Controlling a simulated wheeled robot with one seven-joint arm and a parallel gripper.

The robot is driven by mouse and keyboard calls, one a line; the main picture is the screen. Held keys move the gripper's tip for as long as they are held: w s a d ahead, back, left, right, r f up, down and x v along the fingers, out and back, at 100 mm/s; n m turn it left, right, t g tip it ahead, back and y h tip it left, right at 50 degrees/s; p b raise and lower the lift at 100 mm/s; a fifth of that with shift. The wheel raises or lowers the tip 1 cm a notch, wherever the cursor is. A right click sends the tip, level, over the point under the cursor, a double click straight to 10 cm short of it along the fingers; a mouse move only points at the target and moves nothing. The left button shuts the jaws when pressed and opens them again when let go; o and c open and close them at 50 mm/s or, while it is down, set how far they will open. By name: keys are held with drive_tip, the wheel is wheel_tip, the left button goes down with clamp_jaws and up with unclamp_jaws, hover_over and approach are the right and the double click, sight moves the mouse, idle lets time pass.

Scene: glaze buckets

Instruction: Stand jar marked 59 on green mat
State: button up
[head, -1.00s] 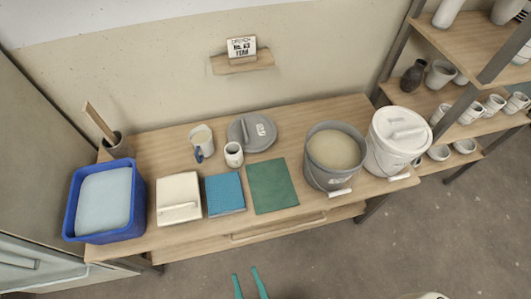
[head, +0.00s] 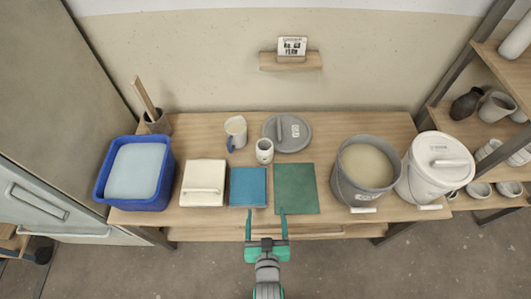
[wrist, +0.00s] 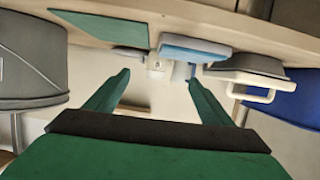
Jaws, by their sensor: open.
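The green mat (head: 297,189) lies flat and bare on the bench, right of a blue tile (head: 248,187). A small pale jar (head: 264,151) stands upright behind them, left of a grey lid. It has a small mark on its front, too small to read. My gripper (head: 265,213) is open and empty at the bench's front edge, in front of the tile and mat. In the wrist view, the open fingers (wrist: 158,78) point toward the bench, with the mat (wrist: 100,27) at upper left and the tile (wrist: 195,48) above them.
A mug (head: 235,132) stands left of the jar. The grey lid (head: 287,132) lies behind the mat. A grey bucket (head: 365,170) and white lidded bucket (head: 435,170) stand right. A cream handled box (head: 203,182) and blue tub (head: 134,173) stand left.

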approach(263, 156)
drive_tip(key=w, duration=0.3)
drive_tip(key=shift+f+g, duration=0.25)
drive_tip(key=shift+g, duration=0.05)
drive_tip(key=x, duration=0.5)
drive_tip(key=shift+w, duration=0.1)
drive_tip(key=shift+d+x, duration=0.2)
drive_tip(key=shift+x, duration=1.15)
drive_tip(key=shift+d+x, duration=0.15)
drive_tip(key=shift+x, duration=1.25)
drive_tip(key=c, duration=1.2)
drive_tip(key=shift+c, duration=1.4)
drive_tip(key=shift+r, duration=0.1)
